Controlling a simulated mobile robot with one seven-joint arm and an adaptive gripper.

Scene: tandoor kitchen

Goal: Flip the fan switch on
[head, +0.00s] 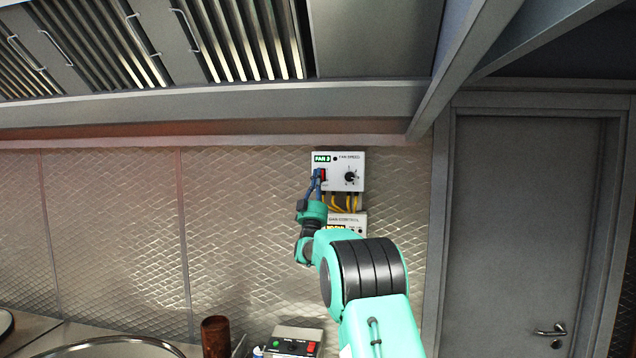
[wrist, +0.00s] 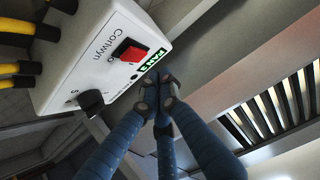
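The fan control box (head: 338,187) is a white panel on the back wall with a green "FAN" label, a red rocker switch and a black speed knob (head: 351,177). The red switch (head: 323,174) is at the box's left in the head view. In the wrist view the red switch (wrist: 131,50) stands clear of my fingers, on the face of the white box (wrist: 72,48). My gripper (wrist: 158,92) is shut, its blue fingertips together and empty, beside the label edge of the box. In the head view my gripper (head: 316,175) overlaps the box's left side. I cannot tell whether it touches.
A gas control box (head: 347,219) sits just below, joined by yellow cables (head: 345,204). A steel hood (head: 210,110) hangs above. A grey door (head: 522,230) is at right. A small button box (head: 297,334) and a brown cylinder (head: 216,336) are below.

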